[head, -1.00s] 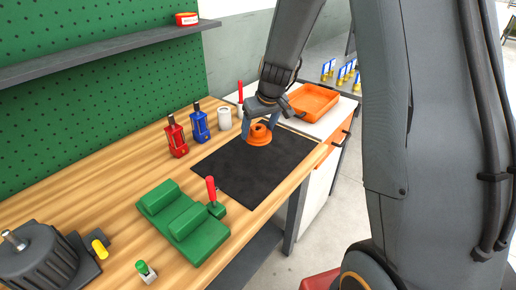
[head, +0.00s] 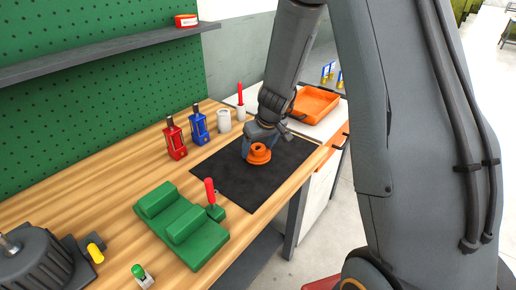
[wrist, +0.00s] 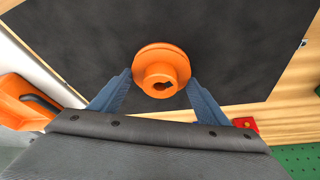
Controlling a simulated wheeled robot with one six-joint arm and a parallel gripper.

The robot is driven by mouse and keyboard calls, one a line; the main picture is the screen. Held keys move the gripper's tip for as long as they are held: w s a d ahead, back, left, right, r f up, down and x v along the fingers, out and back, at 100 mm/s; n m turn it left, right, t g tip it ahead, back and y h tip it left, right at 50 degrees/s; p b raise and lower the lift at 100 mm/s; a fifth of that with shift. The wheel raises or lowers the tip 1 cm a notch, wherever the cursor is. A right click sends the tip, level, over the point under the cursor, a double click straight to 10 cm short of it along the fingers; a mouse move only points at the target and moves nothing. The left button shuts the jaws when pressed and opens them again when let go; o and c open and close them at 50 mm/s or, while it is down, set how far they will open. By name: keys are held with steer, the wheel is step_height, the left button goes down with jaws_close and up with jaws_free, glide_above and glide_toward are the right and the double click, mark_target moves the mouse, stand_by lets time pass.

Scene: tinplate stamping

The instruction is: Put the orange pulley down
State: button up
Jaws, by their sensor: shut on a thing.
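The orange pulley (head: 259,154) is a stepped round piece with a keyed bore. It is at or just above the black mat (head: 232,182) on the wooden bench; I cannot tell whether it touches. In the wrist view the pulley (wrist: 162,70) sits upright between two blue fingers, its bore facing the camera. My gripper (head: 257,145) is shut on the pulley, and its fingers also show in the wrist view (wrist: 160,88). The mat (wrist: 90,45) fills much of the wrist view behind the pulley.
A red bottle (head: 175,138), a blue bottle (head: 199,126) and a white cup (head: 224,120) stand behind the mat. A green fixture (head: 182,225) with a red-handled clamp (head: 211,194) is at its front left. An orange tray (head: 315,104) lies beyond. The mat's front is clear.

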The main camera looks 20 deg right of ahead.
steer(key=shift+f, duration=0.1)
steer(key=o, duration=1.5)
steer(key=shift+r, duration=0.2)
steer(key=v, duration=1.1)
steer(key=s+m+g, duration=0.1)
steer(key=s, duration=0.6)
steer(key=s+f+g, duration=0.1)
steer(key=s, duration=0.6)
steer(key=s+a+m+h, duration=0.1)
steer(key=s, duration=0.7)
steer(key=shift+f+m+g, duration=0.15)
steer(key=shift+m+g, duration=0.15)
steer(key=shift+g, duration=0.1)
steer(key=shift+w, duration=0.1)
